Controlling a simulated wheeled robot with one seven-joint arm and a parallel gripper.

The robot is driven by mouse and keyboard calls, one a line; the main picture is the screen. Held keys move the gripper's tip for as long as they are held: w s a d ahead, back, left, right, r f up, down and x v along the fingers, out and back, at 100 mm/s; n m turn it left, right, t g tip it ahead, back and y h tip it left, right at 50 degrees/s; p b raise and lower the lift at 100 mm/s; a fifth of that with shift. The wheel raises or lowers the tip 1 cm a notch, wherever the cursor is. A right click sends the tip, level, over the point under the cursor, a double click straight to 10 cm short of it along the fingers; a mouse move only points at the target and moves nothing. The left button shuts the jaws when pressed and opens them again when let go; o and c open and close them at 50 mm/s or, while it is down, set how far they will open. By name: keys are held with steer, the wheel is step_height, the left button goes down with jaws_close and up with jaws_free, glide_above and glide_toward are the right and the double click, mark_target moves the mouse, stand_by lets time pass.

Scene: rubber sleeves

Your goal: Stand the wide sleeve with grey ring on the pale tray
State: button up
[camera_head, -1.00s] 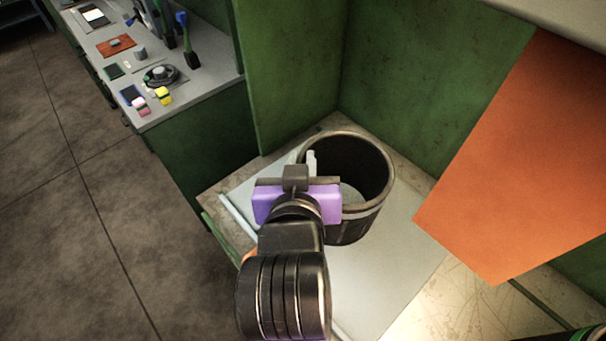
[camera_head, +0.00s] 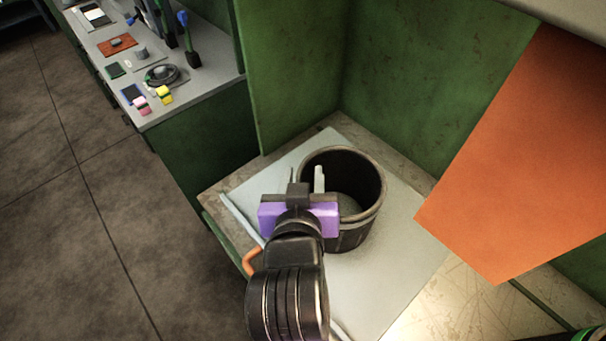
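The wide sleeve (camera_head: 356,236) is a dark, open-topped cylinder with a grey ring just under its rim. It stands upright and appears to rest on the pale tray (camera_head: 405,235), on the bench in the corner. My gripper (camera_head: 300,188) is at the sleeve's left side, with its purple body in front of the near left wall. One pale finger shows inside the sleeve's mouth, apart from the wall. The other shows only slightly, outside on the left. The fingers look spread about the wall. My wrist hides part of the sleeve's lower left side and the tray.
Green walls (camera_head: 430,90) close in behind the bench. A large orange panel (camera_head: 520,160) is at the right. A pale bar (camera_head: 240,219) runs along the tray's left side, with an orange curved piece (camera_head: 252,262) beside it. A side counter (camera_head: 190,95) holds several small items.

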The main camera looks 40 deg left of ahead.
steer(key=v, duration=1.2)
steer(key=w+d+f+m+t+h, duration=0.1)
steer(key=d+f, duration=0.5)
steer(key=d, duration=0.5)
steer(key=w+d+f+m+t+h, duration=0.1)
steer(key=d+f+m+h, duration=0.1)
steer(key=d+f, duration=0.6)
steer(key=s+d+r+m+t+h, duration=0.2)
steer(key=s+d+m+h, duration=0.3)
steer(key=s+d, duration=0.9)
steer(key=d+r+m, duration=0.1)
steer(key=d, duration=0.3)
steer(key=shift+s+r+t, duration=0.15)
steer(key=shift+s+t, duration=0.15)
